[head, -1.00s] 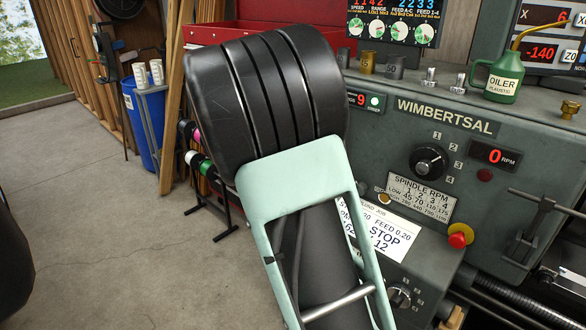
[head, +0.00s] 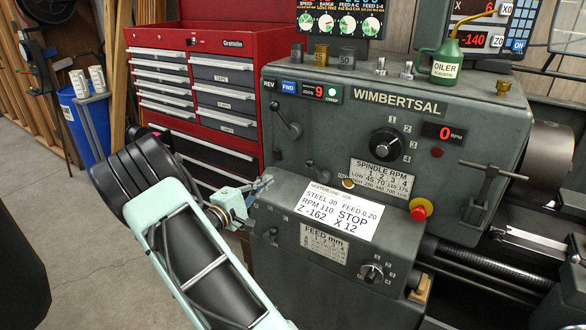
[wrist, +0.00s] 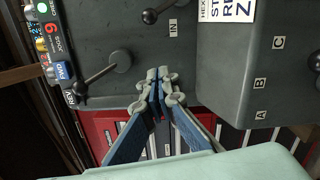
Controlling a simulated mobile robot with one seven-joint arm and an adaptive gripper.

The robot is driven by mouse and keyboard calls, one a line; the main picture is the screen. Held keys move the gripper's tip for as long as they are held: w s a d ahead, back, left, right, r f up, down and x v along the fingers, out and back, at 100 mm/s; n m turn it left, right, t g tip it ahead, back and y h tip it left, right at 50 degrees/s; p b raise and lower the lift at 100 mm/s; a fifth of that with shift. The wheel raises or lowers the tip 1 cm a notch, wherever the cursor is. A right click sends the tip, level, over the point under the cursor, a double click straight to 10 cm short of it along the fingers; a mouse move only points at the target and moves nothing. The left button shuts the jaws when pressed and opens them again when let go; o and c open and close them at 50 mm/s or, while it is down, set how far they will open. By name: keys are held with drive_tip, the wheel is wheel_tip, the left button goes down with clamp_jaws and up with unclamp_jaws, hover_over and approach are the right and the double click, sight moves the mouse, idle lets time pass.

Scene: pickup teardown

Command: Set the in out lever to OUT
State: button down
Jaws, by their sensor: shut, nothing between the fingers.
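The in out lever shows at the top edge of the wrist view as a dark arm with a black ball knob (wrist: 150,16). A white IN label (wrist: 172,28) is beside it on the grey panel; no OUT label is visible. In the head view the lever (head: 312,164) is small, above the white job sheet, and its setting is hard to read. My gripper (wrist: 163,76) is shut and empty, apart from the lever, at the lathe headstock's left edge. It also shows in the head view (head: 266,184), left of the lever.
Another lever with a ball knob (head: 295,131) is under the REV and FWD buttons and shows near my fingers in the wrist view (wrist: 80,88). The job sheet (head: 340,210) and a red stop button (head: 418,214) are to the right. A red tool chest (head: 200,75) stands behind.

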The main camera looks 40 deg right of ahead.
sight(318, 171)
drive_tip(key=d+p, duration=0.3)
drive_tip(key=d, duration=0.8)
drive_tip(key=shift+d+r, duration=0.3)
drive_tip(key=shift+r, duration=0.15)
drive_tip(key=shift+s+d+r+m+b, duration=0.15)
drive_tip(key=shift+s+r+m+b, duration=0.15)
drive_tip(key=shift+m+b, duration=0.75)
drive_tip(key=shift+n+b, duration=0.25)
drive_tip(key=shift+b, duration=0.35)
drive_tip(key=s+d+r+m+b, duration=0.2)
drive_tip(key=s+m+b, duration=0.4)
drive_tip(key=b, duration=2.1)
drive_tip(key=m, duration=0.3)
drive_tip(key=shift+s+d+y, duration=0.3)
drive_tip(key=shift+d, duration=0.05)
